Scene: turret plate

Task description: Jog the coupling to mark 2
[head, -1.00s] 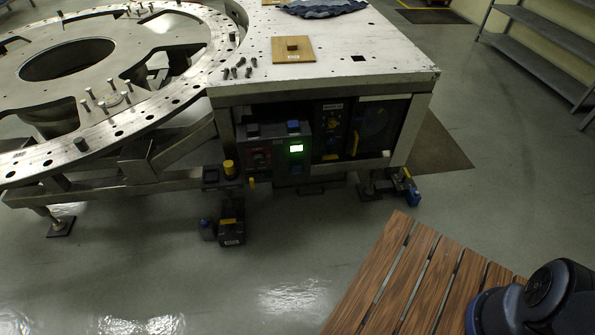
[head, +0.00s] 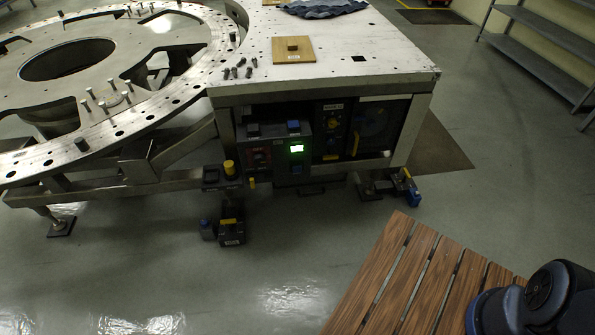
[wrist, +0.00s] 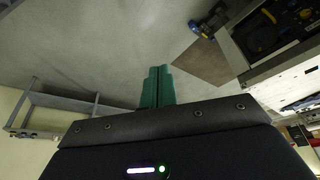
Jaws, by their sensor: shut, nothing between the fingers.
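A large round metal turret plate (head: 196,98) with holes and upright pins fills the left of the head view. Under the bench to its right is a control panel (head: 262,146) with a lit green display (head: 297,148) and several buttons and knobs. I cannot tell which part is the coupling, and no mark 2 is readable. My gripper (wrist: 157,74) shows in the wrist view with its green fingers together and nothing between them. It is over bare floor, apart from the bench. The head view shows only a dark part of my arm at the lower right.
The bench top (head: 390,62) holds a wooden block on a board (head: 293,57), a blue cloth (head: 325,7) and loose bolts. A slatted wooden platform (head: 425,275) stands at the lower right. Metal shelves (head: 545,45) line the right wall. Open floor lies in front of the bench.

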